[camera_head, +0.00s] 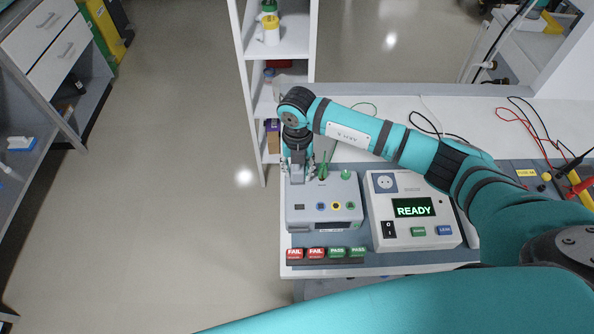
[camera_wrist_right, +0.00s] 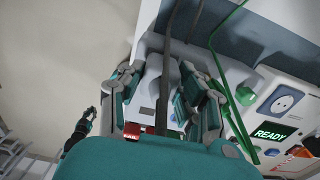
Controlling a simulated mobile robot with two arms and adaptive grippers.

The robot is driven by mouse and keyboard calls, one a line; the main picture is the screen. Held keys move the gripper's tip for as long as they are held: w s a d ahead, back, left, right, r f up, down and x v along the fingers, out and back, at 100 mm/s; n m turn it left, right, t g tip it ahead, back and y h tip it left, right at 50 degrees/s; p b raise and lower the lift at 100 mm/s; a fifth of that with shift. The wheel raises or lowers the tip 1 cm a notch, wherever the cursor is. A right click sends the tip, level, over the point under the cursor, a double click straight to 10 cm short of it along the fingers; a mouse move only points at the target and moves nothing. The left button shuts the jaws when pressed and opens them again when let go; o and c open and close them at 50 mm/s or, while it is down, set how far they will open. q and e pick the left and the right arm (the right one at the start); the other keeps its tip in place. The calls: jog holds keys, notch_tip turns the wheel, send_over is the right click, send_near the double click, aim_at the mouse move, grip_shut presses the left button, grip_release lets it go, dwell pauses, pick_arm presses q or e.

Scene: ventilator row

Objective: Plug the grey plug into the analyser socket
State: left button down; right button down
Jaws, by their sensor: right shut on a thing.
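My right gripper (camera_head: 299,172) is at the back left corner of the grey ventilator (camera_head: 318,217). In the right wrist view, its fingers (camera_wrist_right: 164,112) are closed around a pale grey body, which looks like the grey plug (camera_wrist_right: 155,72). A dark cable runs past it. The plug is hidden by the fingers in the head view. The analyser (camera_head: 431,238) stands to the right of the ventilator and its screen reads READY. Its round socket (camera_head: 386,183) is at its back left, empty; it also shows in the right wrist view (camera_wrist_right: 283,103). A dark gripper, probably my left (camera_wrist_right: 88,118), shows small there; its jaws are unclear.
Green leads (camera_head: 323,170) rise behind the ventilator. Red FAIL and green PASS tags (camera_head: 315,253) lie along the front edge. Red and black test leads (camera_head: 530,125) lie at the right. A white shelf (camera_head: 247,85) stands behind on the left; open floor lies left.

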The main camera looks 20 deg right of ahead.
jog(key=shift+r, duration=0.1)
jog(key=shift+r+p, duration=1.75)
jog(key=shift+r, duration=0.7)
